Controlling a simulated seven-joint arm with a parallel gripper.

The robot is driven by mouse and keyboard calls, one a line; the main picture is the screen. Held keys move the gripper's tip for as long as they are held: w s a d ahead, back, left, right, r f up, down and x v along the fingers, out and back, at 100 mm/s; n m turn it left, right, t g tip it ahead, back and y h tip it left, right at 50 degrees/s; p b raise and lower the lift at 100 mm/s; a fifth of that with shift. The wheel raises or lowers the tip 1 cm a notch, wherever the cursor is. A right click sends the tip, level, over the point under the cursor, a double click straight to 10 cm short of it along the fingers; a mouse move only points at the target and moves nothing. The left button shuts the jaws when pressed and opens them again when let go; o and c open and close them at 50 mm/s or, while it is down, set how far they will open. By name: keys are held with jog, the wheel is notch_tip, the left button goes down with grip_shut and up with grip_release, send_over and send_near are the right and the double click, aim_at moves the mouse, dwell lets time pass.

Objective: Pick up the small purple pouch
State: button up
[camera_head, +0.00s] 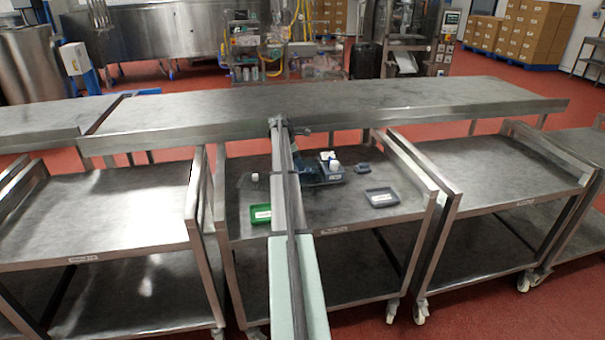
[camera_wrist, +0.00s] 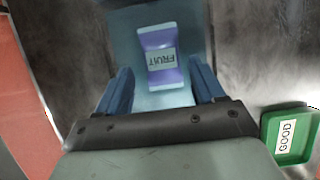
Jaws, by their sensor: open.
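The small purple pouch (camera_wrist: 158,40) shows in the wrist view, with a pale "FRUIT" label and lighter ends. It lies against a light blue surface, and I cannot tell what that surface belongs to. My gripper (camera_wrist: 162,82) is open, with one blue finger on each side of the pouch's lower end in the picture. No finger visibly touches the pouch. In the head view my arm covers the middle of the cart, and I cannot make out the pouch there.
A green tray (camera_head: 260,222) marked "GOOD" (camera_wrist: 285,158) sits left of my arm on the steel cart (camera_head: 345,222). A grey tray (camera_head: 381,204), a small blue item (camera_head: 363,169) and a white item (camera_head: 334,165) lie right of it. A long steel table (camera_head: 400,97) stands behind.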

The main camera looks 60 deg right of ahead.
jog(key=x, duration=0.4)
jog(key=shift+a+f, duration=0.2)
jog(key=shift+f, duration=0.05)
jog(key=shift+w, duration=0.1)
jog(key=c, duration=0.9)
jog(key=shift+r, duration=0.1)
